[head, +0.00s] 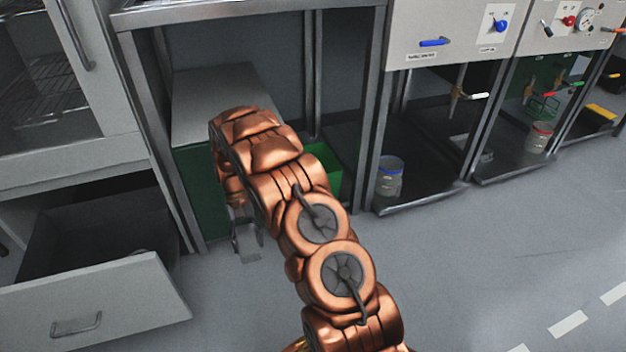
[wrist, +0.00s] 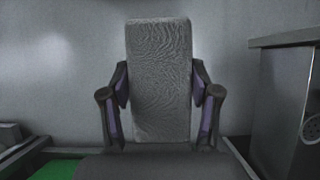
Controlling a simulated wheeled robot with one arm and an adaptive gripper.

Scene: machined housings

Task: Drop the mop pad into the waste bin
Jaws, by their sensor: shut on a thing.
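The mop pad (wrist: 159,55) is a grey, textured flat piece in the wrist view. It stands up in the picture between the purple-lined fingers of my gripper (wrist: 160,90), which are shut on it. In the head view my copper arm bends over the low bay on the left, and the pad cannot be made out there. A green container (head: 329,181), likely the waste bin, shows partly behind my arm in that bay. Green also shows at the lower left of the wrist view (wrist: 55,164), and its contact with the pad cannot be told.
A dark green unit with a grey top (head: 215,100) stands left of my arm. An open drawer (head: 95,300) juts out at lower left. A clear jar with a blue band (head: 390,178) stands on a tray in the bay to the right. The floor at right is clear.

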